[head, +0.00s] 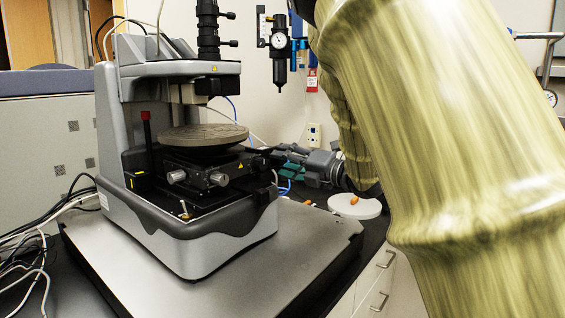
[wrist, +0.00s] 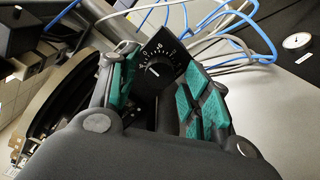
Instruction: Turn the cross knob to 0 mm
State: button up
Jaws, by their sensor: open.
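In the wrist view, a black round knob (wrist: 153,76) with a short white pointer line sits on a black dial plate (wrist: 172,50) with white numerals and tick marks. The plate looks tilted in the picture. The numerals are too small to read surely. My gripper (wrist: 161,66) is open, its two green-padded fingers on either side of the knob. I cannot tell whether a pad touches it. In the head view, my gripper (head: 292,163) is just right of the profiler's stage (head: 203,134), and I cannot make out the dial there.
The grey profiler (head: 200,238) stands on a metal plate (head: 290,250). Silver stage knobs (head: 178,177) face front. Blue and grey cables (wrist: 222,28) run behind the dial. A white round dish (head: 366,209) with an orange item lies right of the gripper.

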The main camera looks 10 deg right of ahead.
jog(key=b+v, duration=0.2)
jog(key=v, duration=0.5)
jog(key=shift+s+d, duration=0.25)
dwell(0.3)
jog(key=v, duration=1.2)
